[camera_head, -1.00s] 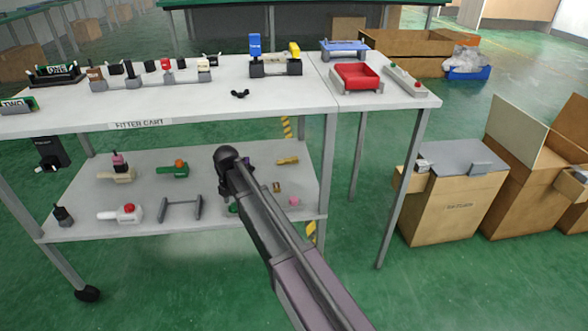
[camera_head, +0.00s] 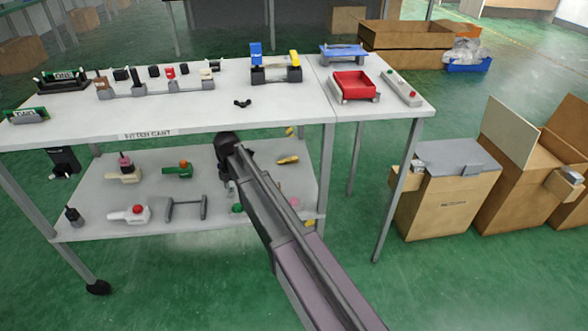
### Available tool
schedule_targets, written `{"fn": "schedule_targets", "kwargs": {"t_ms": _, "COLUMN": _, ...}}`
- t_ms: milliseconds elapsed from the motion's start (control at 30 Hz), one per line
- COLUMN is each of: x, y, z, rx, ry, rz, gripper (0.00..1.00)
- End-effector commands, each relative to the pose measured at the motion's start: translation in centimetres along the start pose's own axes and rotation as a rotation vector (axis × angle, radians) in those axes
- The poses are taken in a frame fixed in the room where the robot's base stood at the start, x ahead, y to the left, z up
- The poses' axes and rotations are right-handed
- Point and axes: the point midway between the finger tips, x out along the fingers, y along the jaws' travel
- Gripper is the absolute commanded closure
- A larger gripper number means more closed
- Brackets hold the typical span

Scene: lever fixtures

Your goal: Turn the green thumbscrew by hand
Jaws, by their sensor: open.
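A small green piece (camera_head: 237,208), which may be the green thumbscrew, sits low on the cart's lower shelf (camera_head: 160,208). It is partly hidden by my arm and too small to show its shape. My gripper (camera_head: 230,189) hangs below the dark wrist at the arm's end, just above and slightly left of the green piece in the picture. It is small and partly hidden; it is open, with nothing seen in it. I cannot tell whether it touches the green piece.
A green fixture with an orange knob (camera_head: 178,170), a white one with a red knob (camera_head: 131,214) and a grey bar handle (camera_head: 187,208) stand to the left on the shelf. A yellow piece (camera_head: 288,160) lies right of my arm. The white cart top (camera_head: 200,112) overhangs the shelf.

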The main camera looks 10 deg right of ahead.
Motion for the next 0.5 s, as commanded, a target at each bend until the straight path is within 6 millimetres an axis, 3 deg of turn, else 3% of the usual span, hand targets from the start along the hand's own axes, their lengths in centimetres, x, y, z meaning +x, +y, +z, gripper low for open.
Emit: {"fn": "schedule_targets", "kwargs": {"t_ms": 500, "x": -1.2, "y": -6.1, "z": 1.5, "rx": 0.420, "ry": -0.004, "rz": 0.009, "gripper": 0.19}}
